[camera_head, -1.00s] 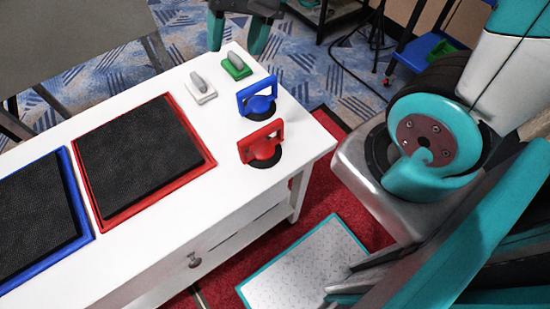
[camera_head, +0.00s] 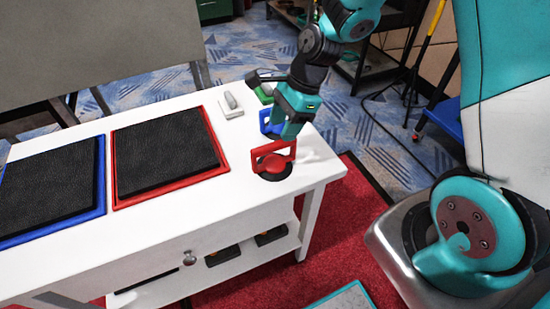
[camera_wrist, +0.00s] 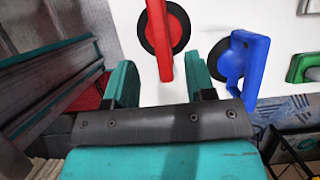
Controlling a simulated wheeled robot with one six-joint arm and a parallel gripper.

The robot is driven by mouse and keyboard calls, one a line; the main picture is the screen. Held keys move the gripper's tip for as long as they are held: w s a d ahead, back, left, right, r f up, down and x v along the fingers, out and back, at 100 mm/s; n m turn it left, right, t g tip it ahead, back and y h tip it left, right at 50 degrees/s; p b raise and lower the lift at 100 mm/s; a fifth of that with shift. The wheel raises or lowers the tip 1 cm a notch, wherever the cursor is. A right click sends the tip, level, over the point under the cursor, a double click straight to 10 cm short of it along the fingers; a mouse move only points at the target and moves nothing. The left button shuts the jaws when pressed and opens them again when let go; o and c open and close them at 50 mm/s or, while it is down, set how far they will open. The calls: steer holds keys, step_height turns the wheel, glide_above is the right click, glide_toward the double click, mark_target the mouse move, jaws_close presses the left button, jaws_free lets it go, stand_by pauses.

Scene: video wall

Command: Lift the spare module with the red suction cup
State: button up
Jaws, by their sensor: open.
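The red suction cup (camera_head: 276,159) stands on the white table near its right end, with its handle upright. In the wrist view the red suction cup (camera_wrist: 162,40) lies ahead of and between my open fingers. One dark textured module (camera_head: 165,153) lies in a red frame (camera_head: 215,138). Another dark module (camera_head: 50,188) lies in a blue frame (camera_head: 101,180). I cannot tell which one is the spare.
The blue suction cup (camera_wrist: 240,65) stands close beside my right finger in the wrist view, partly hidden in the head view. A green-handled tool (camera_wrist: 304,67) and a grey-handled one (camera_head: 231,104) lie at the table's back. The white table's (camera_head: 250,185) front strip is clear.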

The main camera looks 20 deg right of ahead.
mark_target(275, 143)
steer(key=x, duration=0.8)
steer(key=shift+f, duration=0.1)
jaws_close()
